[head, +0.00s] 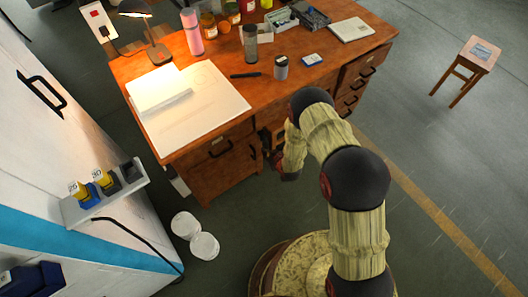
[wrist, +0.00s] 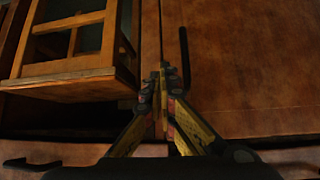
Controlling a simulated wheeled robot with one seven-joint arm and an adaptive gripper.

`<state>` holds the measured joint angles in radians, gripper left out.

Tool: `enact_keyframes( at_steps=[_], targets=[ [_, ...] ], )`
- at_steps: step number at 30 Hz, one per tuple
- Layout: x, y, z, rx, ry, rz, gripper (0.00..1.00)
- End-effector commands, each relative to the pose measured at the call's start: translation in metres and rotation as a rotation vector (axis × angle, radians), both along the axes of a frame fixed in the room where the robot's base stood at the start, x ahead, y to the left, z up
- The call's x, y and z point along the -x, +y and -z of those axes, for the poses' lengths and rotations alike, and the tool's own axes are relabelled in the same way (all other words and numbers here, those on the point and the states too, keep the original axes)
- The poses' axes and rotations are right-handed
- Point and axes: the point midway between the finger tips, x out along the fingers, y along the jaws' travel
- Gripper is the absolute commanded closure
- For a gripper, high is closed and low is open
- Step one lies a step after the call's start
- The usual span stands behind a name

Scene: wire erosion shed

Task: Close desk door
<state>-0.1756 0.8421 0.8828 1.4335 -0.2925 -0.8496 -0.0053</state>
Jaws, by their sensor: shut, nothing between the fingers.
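The wooden desk (head: 160,75) stands across the middle of the head view. Its left pedestal has a drawer with a dark handle (head: 220,149) and below it a door (head: 222,175). The door's brown panel (wrist: 255,75) fills the right of the wrist view, with its dark upright handle (wrist: 184,55) near its left edge. I cannot tell how far the door stands open. My gripper (wrist: 162,72) is shut and empty, its tips just left of the handle. In the head view my gripper (head: 279,167) is low before the desk, partly hidden by my arm.
A light wooden frame (wrist: 75,52) is close left of my gripper. Papers (head: 205,110), a lamp, bottles and a cup crowd the desk top. White round containers (head: 204,246) lie on the floor by the white machine (head: 40,170). A stool (head: 470,65) stands far right.

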Motion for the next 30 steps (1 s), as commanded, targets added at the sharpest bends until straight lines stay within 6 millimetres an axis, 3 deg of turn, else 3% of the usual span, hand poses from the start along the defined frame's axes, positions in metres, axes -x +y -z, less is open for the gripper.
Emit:
enact_keyframes(
  at_steps=[9, 15, 26, 30],
  targets=[
    [0.033, -0.022, -0.037, 0.000, 0.004, 0.001, 1.00],
    [0.048, -0.032, -0.051, 0.001, 0.004, 0.001, 1.00],
    [0.053, -0.034, -0.053, 0.001, 0.005, 0.000, 1.00],
    [0.064, -0.039, -0.040, 0.026, 0.065, 0.002, 1.00]
  ],
)
